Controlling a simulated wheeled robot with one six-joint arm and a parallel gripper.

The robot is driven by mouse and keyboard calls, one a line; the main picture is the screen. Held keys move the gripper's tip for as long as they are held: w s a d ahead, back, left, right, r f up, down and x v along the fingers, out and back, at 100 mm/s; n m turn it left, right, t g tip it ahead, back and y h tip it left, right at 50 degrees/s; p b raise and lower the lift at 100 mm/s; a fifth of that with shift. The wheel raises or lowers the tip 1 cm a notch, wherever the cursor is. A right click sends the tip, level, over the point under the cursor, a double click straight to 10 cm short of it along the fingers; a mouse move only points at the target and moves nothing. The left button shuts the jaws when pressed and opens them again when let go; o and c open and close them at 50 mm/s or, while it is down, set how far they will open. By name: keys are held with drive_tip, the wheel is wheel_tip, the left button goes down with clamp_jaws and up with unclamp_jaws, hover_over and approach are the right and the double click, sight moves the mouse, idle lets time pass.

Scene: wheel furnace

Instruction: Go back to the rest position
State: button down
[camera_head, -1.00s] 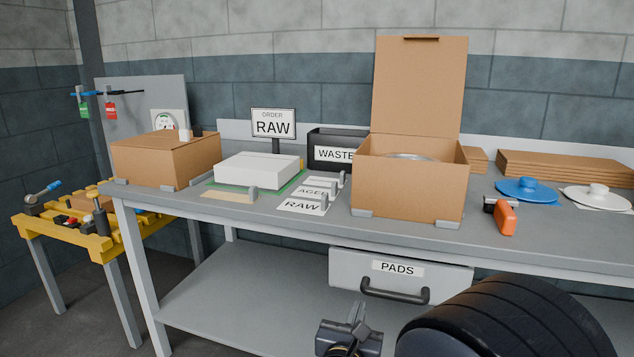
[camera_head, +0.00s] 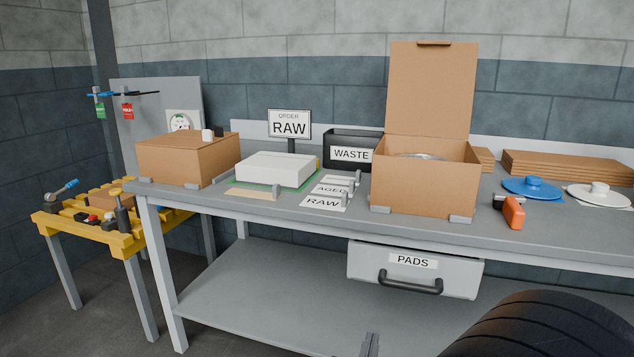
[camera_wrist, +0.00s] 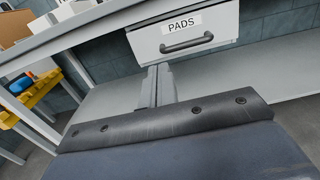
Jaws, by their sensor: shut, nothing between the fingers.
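My gripper (camera_head: 370,345) shows only as a small grey tip at the bottom edge of the head view, below the bench and in front of its lower shelf. In the wrist view its two fingers (camera_wrist: 157,86) are together with nothing between them. They point toward the PADS drawer (camera_head: 415,270), which also shows in the wrist view (camera_wrist: 185,35), and are apart from its dark handle. The rest of my arm is mostly out of the head view.
The grey bench (camera_head: 330,222) carries a closed carton (camera_head: 188,160), a white box (camera_head: 275,170), an open carton (camera_head: 423,190), a WASTE bin (camera_head: 352,153) and an orange-handled tool (camera_head: 514,212). A yellow workbench (camera_head: 100,240) stands left. The lower shelf (camera_head: 270,290) looks bare.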

drive_tip(key=shift+v, duration=0.9)
drive_tip(key=shift+d, duration=0.15)
